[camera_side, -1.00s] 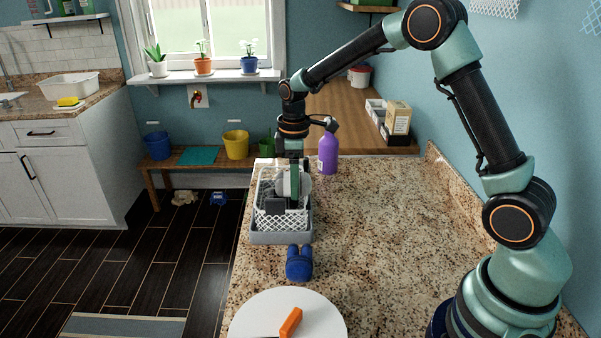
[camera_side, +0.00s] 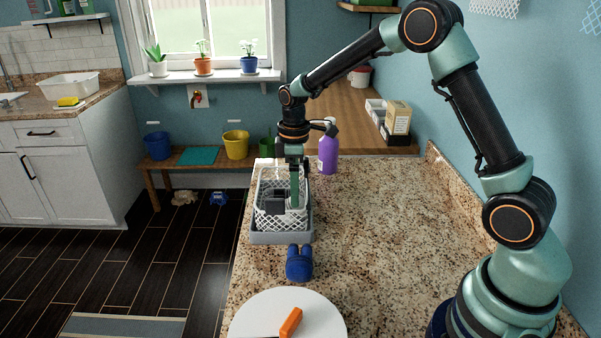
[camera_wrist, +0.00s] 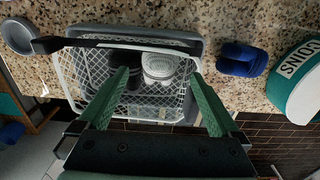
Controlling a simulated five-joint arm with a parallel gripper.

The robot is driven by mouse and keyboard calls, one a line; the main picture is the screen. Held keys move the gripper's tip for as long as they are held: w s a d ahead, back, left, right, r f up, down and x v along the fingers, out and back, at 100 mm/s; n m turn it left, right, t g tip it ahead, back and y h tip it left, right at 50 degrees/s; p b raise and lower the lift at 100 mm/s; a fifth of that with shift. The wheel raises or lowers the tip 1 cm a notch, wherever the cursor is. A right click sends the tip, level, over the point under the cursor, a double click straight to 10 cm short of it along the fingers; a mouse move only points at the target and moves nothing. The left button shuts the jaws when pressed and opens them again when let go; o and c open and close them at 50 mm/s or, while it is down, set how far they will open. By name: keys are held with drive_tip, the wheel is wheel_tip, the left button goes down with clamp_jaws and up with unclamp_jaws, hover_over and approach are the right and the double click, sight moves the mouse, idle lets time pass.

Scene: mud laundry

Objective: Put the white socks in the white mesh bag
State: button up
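The white mesh bag (camera_side: 282,219) stands open-topped in a grey tray (camera_side: 280,238) on the counter; its lattice wall also shows in the wrist view (camera_wrist: 73,72). The white socks (camera_wrist: 158,67) lie inside the bag, as a rolled bundle beside a dark grey bundle (camera_wrist: 128,78). My gripper (camera_side: 294,203) reaches down into the bag from above. In the wrist view its green fingers (camera_wrist: 160,78) are spread apart, with the white socks between them and visible gaps on both sides. The bag's wall partly hides the socks in the side view.
A blue rolled pair (camera_side: 299,264) lies in front of the tray. A white round top (camera_side: 265,318) with an orange block (camera_side: 291,322) is nearer the camera. A purple bottle (camera_side: 328,155) stands behind the bag. The counter to the right is clear.

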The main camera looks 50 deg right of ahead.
drive_tip(key=shift+r, duration=0.1)
wheel_tip(320, 180, up, 11)
drive_tip(key=s+a+r+m+t, duration=0.1)
drive_tip(key=s+r+m+t, duration=0.25)
drive_tip(key=s+r, duration=0.4)
drive_tip(key=s+a+f+m+t, duration=0.1)
drive_tip(key=s+m, duration=0.4)
drive_tip(key=s, duration=0.5)
wheel_tip(320, 180, down, 2)
drive_tip(key=shift+s+a+f+t, duration=0.1)
drive_tip(key=shift+s+a+t, duration=0.25)
drive_tip(key=shift+t, duration=0.2)
